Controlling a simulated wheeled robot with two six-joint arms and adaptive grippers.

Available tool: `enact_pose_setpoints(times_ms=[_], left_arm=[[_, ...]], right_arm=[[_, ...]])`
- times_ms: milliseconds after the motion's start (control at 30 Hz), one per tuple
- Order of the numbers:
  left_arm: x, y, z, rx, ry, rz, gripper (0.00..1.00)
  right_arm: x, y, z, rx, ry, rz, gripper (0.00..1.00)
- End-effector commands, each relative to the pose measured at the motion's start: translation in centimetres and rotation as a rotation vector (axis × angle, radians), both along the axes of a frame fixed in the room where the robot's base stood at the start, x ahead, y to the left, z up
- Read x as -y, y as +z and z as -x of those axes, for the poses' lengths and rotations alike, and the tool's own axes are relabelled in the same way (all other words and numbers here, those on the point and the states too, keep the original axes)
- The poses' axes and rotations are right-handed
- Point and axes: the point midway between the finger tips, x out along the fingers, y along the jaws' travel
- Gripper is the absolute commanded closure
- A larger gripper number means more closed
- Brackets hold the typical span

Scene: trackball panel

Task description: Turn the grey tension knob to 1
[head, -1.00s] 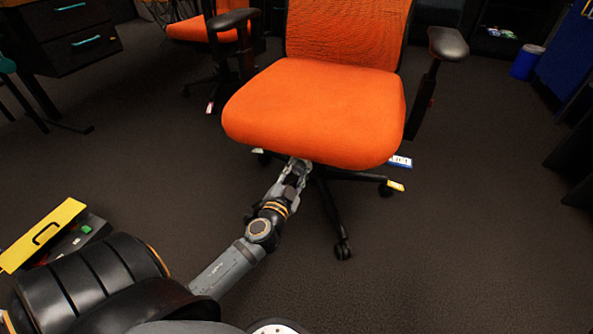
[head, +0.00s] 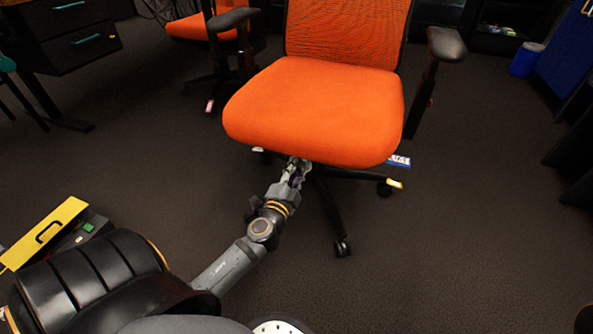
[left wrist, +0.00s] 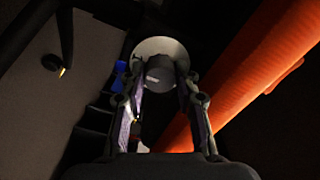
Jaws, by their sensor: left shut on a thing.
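An orange office chair (head: 315,110) stands in front of me. Under the front of its seat my left gripper (head: 297,168) reaches up from the lower left. In the left wrist view the grey tension knob (left wrist: 160,70) is a short dark grey cylinder in front of a pale round disc (left wrist: 160,48). My left gripper (left wrist: 162,76) has its fingers on either side of the knob and is shut on it. In the head view the seat and gripper hide the knob. I cannot read any scale or mark on it. My right gripper is not in view.
The chair's black base leg and caster (head: 342,246) stand just right of my left gripper. A yellow-lidded case (head: 45,235) lies at the left. A black drawer unit (head: 70,32) and a second orange chair (head: 190,27) stand behind. Open carpet lies at right.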

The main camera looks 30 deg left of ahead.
Motion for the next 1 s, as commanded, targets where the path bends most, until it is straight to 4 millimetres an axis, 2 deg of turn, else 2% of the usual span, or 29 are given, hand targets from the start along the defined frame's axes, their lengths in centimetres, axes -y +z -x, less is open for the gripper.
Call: enact_pose_setpoints(times_ms=[367,400,533,867,1000], left_arm=[[0.1,-0.1,0.0,-0.003,-0.005,-0.002,1.00],[0.1,-0.2,0.0,-0.003,-0.005,-0.002,0.65],[0.1,-0.1,0.0,-0.002,-0.004,-0.003,0.47],[0.1,-0.1,0.2,-0.002,-0.002,-0.003,0.46],[0.5,-0.2,2.2,-0.006,-0.002,-0.002,0.46]], right_arm=[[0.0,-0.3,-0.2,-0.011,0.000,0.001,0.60],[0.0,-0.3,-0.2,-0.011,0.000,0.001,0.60],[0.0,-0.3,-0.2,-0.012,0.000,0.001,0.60],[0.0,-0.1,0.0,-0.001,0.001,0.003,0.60],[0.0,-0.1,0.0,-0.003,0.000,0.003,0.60]])
